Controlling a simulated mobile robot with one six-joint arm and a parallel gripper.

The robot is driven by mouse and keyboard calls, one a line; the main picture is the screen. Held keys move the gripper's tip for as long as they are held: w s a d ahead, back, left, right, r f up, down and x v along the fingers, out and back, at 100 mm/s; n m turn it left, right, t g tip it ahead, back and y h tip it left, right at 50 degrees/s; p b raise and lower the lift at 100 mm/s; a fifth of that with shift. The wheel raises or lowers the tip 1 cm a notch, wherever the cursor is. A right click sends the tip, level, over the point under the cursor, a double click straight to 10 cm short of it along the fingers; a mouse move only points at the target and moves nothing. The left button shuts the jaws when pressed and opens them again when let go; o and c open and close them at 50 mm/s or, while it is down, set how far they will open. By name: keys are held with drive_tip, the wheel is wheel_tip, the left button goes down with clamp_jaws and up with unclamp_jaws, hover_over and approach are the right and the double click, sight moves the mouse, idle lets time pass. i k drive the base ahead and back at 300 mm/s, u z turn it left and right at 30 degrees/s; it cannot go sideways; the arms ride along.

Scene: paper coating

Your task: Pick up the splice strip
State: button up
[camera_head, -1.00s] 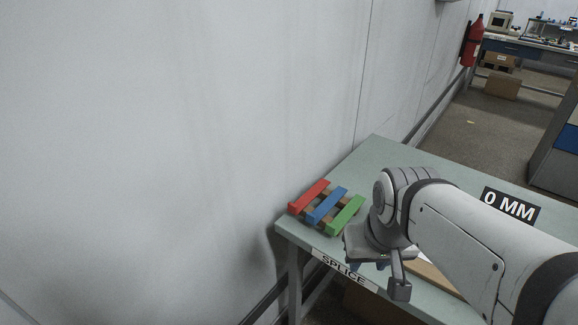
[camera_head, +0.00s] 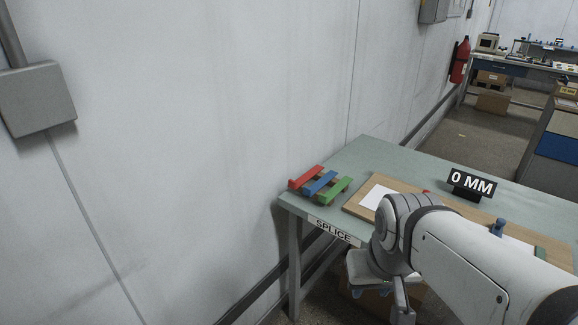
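I cannot tell which one the task means by the splice strip. The table (camera_head: 376,153) has a label reading "SPLICE" (camera_head: 333,230) on its front edge. My gripper (camera_head: 380,296) hangs in front of the table's front edge, to the right of and nearer than the strips, apart from them. Its fingers are mostly hidden, so its opening is unclear.
A wooden board (camera_head: 361,205) with white paper (camera_head: 376,197) lies on the table, partly behind my arm. A "0 MM" sign (camera_head: 471,184) stands behind it. A wall (camera_head: 220,130) runs close along the left. A cardboard box (camera_head: 424,296) is under the table.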

sight(295, 185)
drive_tip(key=z, duration=0.15)
drive_tip(key=i, duration=0.9)
drive_tip(key=u, duration=0.05)
